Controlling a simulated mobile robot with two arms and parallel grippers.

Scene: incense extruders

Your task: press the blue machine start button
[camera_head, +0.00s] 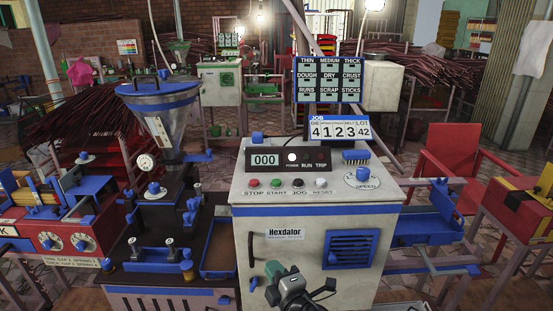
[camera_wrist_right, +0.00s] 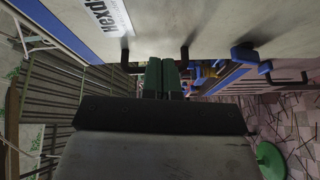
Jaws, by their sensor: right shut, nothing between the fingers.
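The blue-trimmed Hexdalor machine (camera_head: 254,224) stands in front of me with a pale cabinet. On its top panel is a row of buttons: the red stop button (camera_head: 254,183), the green start button (camera_head: 276,183), the black jog button (camera_head: 298,183) and the grey reset button (camera_head: 321,183). My right gripper (camera_head: 276,268) is in front of the cabinet door, well below the start button. Its green fingers are shut together and empty; they also show in the right wrist view (camera_wrist_right: 162,75), facing the cabinet front. The buttons are out of the wrist view. My left gripper is not in view.
A counter display (camera_head: 265,160) reading 000 and a speed knob (camera_head: 363,174) are on the panel. A hopper (camera_head: 158,107) stands left of the cabinet.

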